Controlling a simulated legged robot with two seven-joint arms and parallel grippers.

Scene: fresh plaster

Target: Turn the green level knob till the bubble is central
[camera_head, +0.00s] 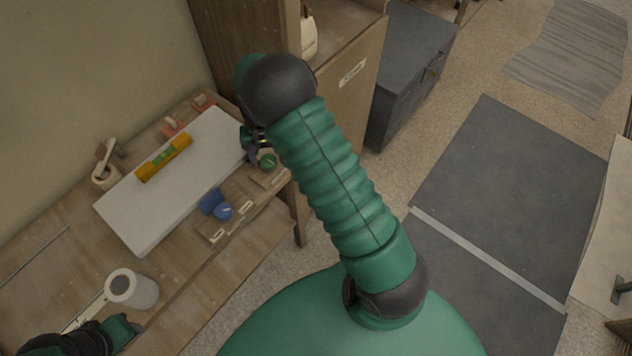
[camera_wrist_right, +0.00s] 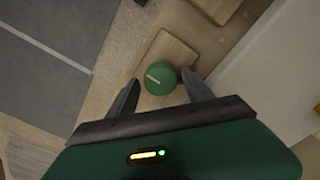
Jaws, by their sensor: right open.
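The green level knob (camera_head: 267,162) sits on a small wooden block at the front right of the bench, and it also shows in the right wrist view (camera_wrist_right: 160,77) with a pale line across its face. My right gripper (camera_wrist_right: 161,88) is open, its two fingers on either side of the knob in that view; I cannot tell whether they touch it. In the head view my right gripper (camera_head: 256,158) is partly hidden by my arm. A yellow spirit level (camera_head: 164,158) lies on a white slab (camera_head: 143,230); its bubble is too small to read.
A blue knob (camera_head: 222,211) on a labelled block is beside the green one. A wooden cabinet (camera_head: 345,100) rises behind my right arm.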

